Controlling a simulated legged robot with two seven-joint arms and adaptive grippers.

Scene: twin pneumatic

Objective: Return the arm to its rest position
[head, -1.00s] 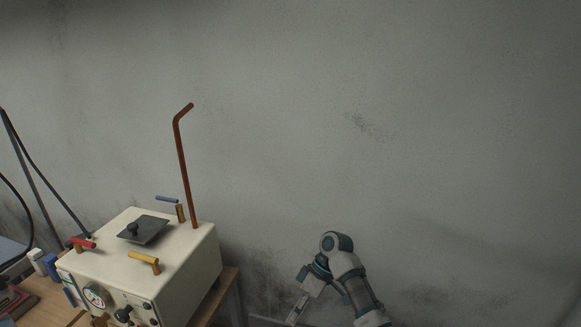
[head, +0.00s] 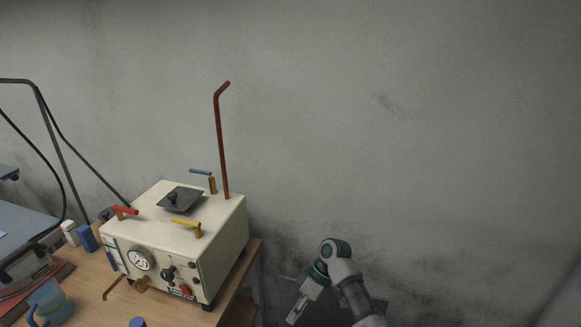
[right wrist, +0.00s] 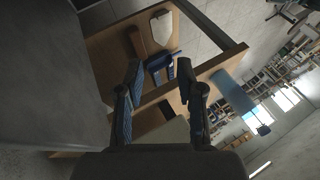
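My right arm comes up from the bottom of the head view, right of the table, in front of the grey wall. Its gripper (head: 296,312) hangs low at the bottom edge, apart from the table and the machine. In the right wrist view the two fingers of the right gripper (right wrist: 157,85) stand apart with nothing between them. Beyond them that view shows the wooden table from the side, with blue items on it. My left arm and left gripper are not in view.
A cream pneumatic machine (head: 205,260) with a gauge, coloured levers and a tall brown pipe (head: 221,145) stands on the wooden table (head: 240,287). A blue mug (head: 50,303) and a red case (head: 35,285) are at lower left. The area right of the table is clear along the wall.

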